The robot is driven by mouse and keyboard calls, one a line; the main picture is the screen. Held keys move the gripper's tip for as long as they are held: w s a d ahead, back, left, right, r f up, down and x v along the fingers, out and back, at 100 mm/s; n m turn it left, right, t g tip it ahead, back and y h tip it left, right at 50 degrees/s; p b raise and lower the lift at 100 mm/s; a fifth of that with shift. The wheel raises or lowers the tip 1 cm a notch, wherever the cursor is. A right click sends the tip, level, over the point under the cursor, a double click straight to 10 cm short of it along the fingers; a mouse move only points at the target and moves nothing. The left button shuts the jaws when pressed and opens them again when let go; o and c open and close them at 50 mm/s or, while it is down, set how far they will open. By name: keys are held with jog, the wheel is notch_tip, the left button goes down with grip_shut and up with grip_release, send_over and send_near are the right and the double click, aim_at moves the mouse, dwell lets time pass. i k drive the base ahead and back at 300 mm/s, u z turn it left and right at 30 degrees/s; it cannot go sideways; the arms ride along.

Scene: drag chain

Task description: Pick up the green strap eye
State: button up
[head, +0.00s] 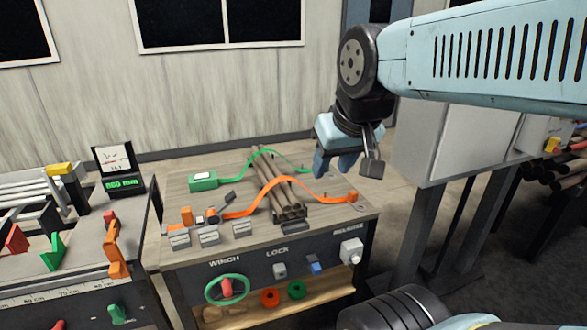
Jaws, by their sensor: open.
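The green strap (262,153) runs from a green box (203,181) at the left of the workbench, arches over a bundle of pipes and comes down on the right. Its right end, where the green strap eye (306,170) seems to be, lies near the bench's back right; it is too small to make out clearly. My gripper (346,168) is open and empty, pointing down above the right part of the bench, to the right of the strap end and apart from it in the picture.
An orange strap (282,182) crosses the pipes (287,208) in front of the green one. The workbench (184,256) has a winch wheel (226,289) on its front. A grey cabinet (450,140) stands to the right; another bench with clamps (60,265) is at left.

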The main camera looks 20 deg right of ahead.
aim_at(328, 174)
jog(key=z, duration=0.45)
jog(key=i, duration=1.1)
jog(key=z, duration=0.15)
